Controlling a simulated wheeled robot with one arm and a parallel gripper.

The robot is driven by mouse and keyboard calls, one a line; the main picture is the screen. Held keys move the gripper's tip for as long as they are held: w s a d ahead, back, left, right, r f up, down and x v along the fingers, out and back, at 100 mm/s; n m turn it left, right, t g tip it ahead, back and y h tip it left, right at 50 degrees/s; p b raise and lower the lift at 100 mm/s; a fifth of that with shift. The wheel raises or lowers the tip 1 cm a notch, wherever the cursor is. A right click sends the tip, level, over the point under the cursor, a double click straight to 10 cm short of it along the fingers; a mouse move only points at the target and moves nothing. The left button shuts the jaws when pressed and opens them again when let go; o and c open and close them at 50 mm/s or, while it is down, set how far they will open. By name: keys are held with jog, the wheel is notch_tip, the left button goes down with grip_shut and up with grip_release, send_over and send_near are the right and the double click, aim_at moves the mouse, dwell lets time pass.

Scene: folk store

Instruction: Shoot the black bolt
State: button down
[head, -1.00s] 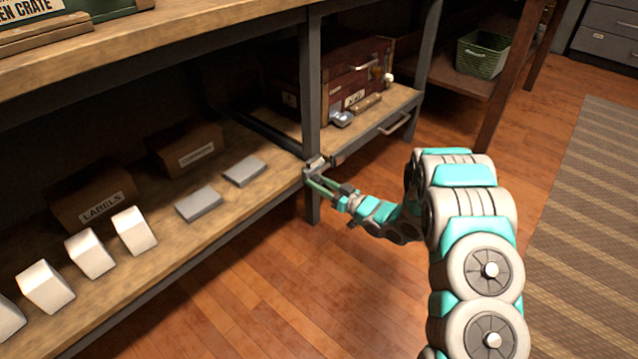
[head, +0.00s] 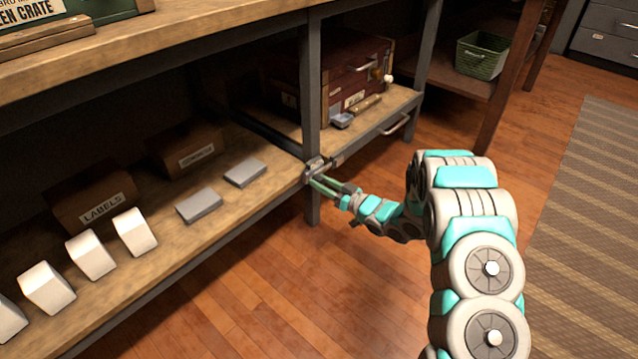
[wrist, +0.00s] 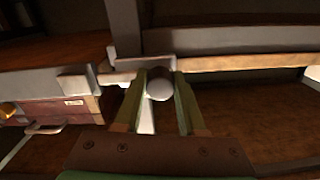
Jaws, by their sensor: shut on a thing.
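The bolt (head: 316,167) is a small metal fitting at the front of the shelf post, beside the drawer's left end.
The upright shelf post (head: 312,110) stands right behind the bolt. To its right is a drawer with a handle (head: 394,124), below a dark red case (head: 350,75). Grey blocks (head: 200,205) lie on the left shelf. The wooden floor in front is clear.

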jog(key=shift+w+d+p, duration=0.45)
jog(key=shift+w+d, duration=0.55)
jog(key=shift+w, duration=0.3)
jog(key=c, duration=0.5)
grip_release()
jog(key=shift+w+d, duration=0.1)
jog(key=v, duration=0.7)
jog(key=shift+s+d+p, duration=0.25)
jog(key=shift+s+p, duration=0.05)
jog(key=shift+p, duration=0.05)
